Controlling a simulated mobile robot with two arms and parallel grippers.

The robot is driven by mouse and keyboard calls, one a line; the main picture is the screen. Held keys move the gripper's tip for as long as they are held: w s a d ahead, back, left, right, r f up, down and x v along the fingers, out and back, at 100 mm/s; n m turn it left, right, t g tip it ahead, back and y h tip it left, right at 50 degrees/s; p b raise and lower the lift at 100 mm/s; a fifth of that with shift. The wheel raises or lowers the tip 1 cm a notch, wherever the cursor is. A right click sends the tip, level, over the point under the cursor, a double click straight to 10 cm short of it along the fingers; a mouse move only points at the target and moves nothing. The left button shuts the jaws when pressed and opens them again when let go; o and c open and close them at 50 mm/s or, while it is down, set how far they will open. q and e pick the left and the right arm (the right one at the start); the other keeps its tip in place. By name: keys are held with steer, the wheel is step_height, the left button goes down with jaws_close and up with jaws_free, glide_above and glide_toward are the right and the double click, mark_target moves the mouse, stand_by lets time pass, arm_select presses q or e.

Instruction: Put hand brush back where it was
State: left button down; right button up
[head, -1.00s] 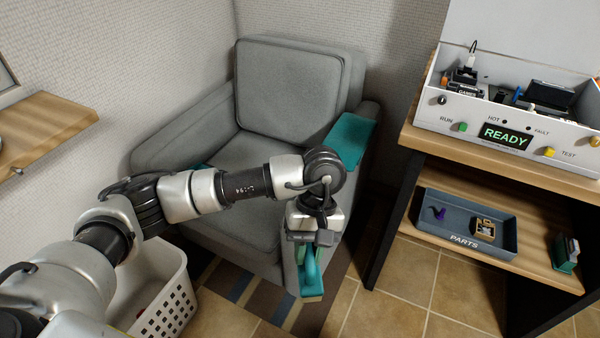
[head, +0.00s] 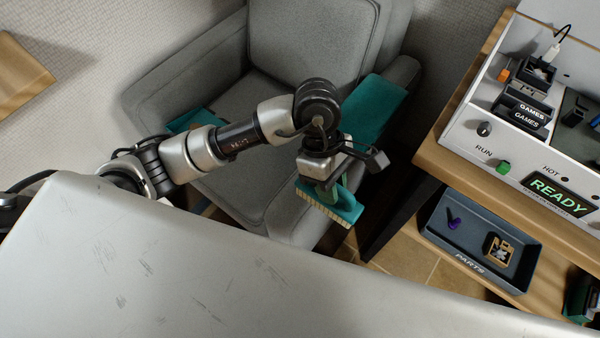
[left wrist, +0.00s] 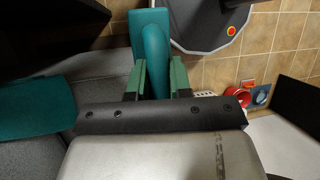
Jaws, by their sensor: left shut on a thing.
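The hand brush (head: 333,208) is teal with pale bristles along its lower edge. My left gripper (head: 326,190) is shut on it and holds it in front of the grey armchair's right armrest in the head view. In the left wrist view, the teal handle (left wrist: 155,45) runs between the two green fingers of my left gripper (left wrist: 158,78). The bristles are hidden in that view. My right gripper is not in view.
The grey armchair (head: 300,45) has a teal cloth (head: 374,110) on its right armrest. A wooden bench (head: 440,165) stands at right, with a white READY console (head: 470,130) on top and a blue-grey PARTS tray (head: 475,263) on its lower shelf. A wooden ledge (head: 22,75) is at left.

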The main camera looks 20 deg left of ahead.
arm_select(q)
steer(key=w+a+f, duration=0.1)
steer(key=a+f, duration=0.1)
steer(key=f, duration=0.1)
steer(key=w+a+f, duration=0.2)
steer(key=a+f, duration=0.1)
steer(key=w+a+f, duration=0.2)
steer(key=a+f, duration=0.1)
steer(key=shift+f, duration=0.3)
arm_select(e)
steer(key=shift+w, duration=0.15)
arm_select(q)
steer(key=shift+f, duration=0.1)
steer(key=c, duration=1)
jaws_free()
steer(key=shift+c, duration=0.2)
steer(key=shift+s, duration=0.1)
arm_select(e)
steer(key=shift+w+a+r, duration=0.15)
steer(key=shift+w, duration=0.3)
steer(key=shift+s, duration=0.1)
